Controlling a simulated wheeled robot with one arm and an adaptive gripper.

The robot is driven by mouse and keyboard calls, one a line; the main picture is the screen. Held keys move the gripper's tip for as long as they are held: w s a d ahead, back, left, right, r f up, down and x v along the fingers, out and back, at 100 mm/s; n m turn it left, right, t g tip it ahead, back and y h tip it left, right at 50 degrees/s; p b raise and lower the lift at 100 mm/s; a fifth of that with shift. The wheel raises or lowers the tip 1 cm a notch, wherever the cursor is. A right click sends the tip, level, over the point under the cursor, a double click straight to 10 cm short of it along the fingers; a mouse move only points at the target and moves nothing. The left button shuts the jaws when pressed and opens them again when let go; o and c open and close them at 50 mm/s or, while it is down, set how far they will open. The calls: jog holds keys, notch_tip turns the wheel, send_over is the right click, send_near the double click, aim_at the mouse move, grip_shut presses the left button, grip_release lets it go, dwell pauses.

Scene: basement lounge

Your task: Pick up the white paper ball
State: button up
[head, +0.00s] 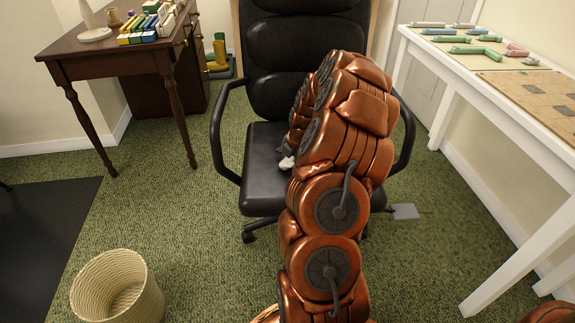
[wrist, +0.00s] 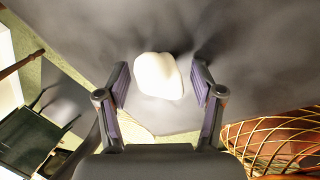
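The white paper ball (wrist: 158,76) rests on the black seat of the office chair (head: 262,165). In the wrist view it lies between the fingertips of my gripper (wrist: 160,80), with a narrow gap on each side. My gripper is open, and its fingers do not appear to press on the ball. In the head view a small white part of the ball (head: 287,162) shows at the left of my copper-coloured arm. My arm hides most of the gripper and part of the seat there.
The chair's armrests (head: 226,135) rise on both sides of my arm. A dark wooden desk (head: 85,65) stands left, and a white table (head: 450,75) with several tools stands right. A wicker basket (head: 150,300) is on the green carpet at lower left.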

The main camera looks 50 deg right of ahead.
jog(key=c, duration=0.3)
jog(key=shift+r, duration=0.15)
jog(key=shift+c, duration=0.2)
notch_tip(320, 180, up, 3)
jog(key=shift+r+p, duration=0.15)
jog(key=shift+p, duration=0.5)
jog(key=shift+s+r, duration=0.1)
jog(key=shift+s, duration=0.1)
jog(key=s+a+p, duration=0.1)
jog(key=s+a, duration=0.2)
jog(key=s, duration=0.4)
jog(key=s+a+r+p, duration=0.1)
jog(key=s+a, duration=0.2)
jog(key=s, duration=0.4)
jog(key=shift+a+r, duration=0.15)
jog(key=shift+a, duration=0.25)
